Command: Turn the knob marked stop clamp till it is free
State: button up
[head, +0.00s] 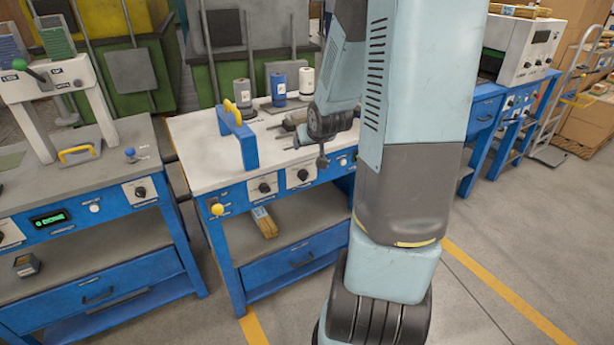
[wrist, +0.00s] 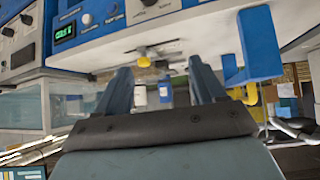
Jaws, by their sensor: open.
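The blue bench (head: 303,257) has a front panel with two black knobs, a left one (head: 265,188) and a right one (head: 303,175), each on a white plate. Their labels are too small to read, so I cannot tell which is marked stop clamp. My gripper (head: 319,157) is above the bench's front edge, near the right knob, partly hidden by my arm. In the wrist view my gripper (wrist: 162,78) shows two dark fingers spread apart with nothing held between them. A yellow round part (wrist: 145,61) shows beyond them, blurred.
A blue upright bracket with a yellow part (head: 238,138) stands on the benchtop, with several bottles (head: 278,90) behind. A yellow button (head: 217,209) is at the panel's left end. A grey-topped bench (head: 80,185) stands left. Open floor lies in front.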

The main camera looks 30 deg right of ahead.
notch_tip(320, 180, down, 7)
jog(key=w+d+t+y, duration=0.1)
jog(key=w+d, duration=0.1)
jog(key=m+t+y, duration=0.2)
jog(key=m+t, duration=0.6)
jog(key=m, duration=0.1)
send_near(307, 178)
jog(key=w, duration=0.9)
jog(key=shift+w+a, duration=0.2)
jog(key=shift+a, duration=0.05)
